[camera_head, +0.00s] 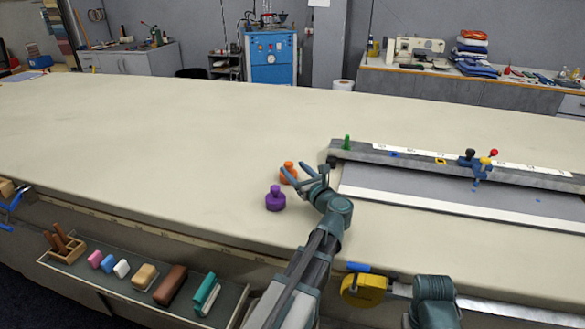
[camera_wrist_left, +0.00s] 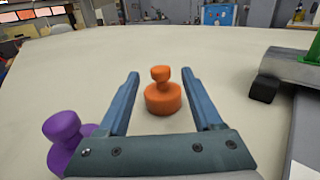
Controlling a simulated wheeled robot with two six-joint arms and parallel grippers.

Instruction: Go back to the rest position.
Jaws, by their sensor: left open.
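My left gripper (camera_head: 292,167) is open over the cloth table (camera_head: 150,140), near the left end of the grey rail. An orange knobbed weight (camera_head: 288,166) stands upright at its fingertips. In the left wrist view the orange weight (camera_wrist_left: 163,98) shows between the two open fingers, with a gap on each side. I cannot tell how far the fingers reach around it. A purple knobbed weight (camera_head: 275,200) stands just nearer, left of the gripper; it shows at the lower left of the wrist view (camera_wrist_left: 66,140). My right gripper is not in view.
A grey rail (camera_head: 400,160) with a green peg (camera_head: 346,142) and coloured clamps lies to the right. A yellow tape measure (camera_head: 364,291) is at the front edge. A tray (camera_head: 110,290) of small tools hangs below the edge. The table's left and far parts are clear.

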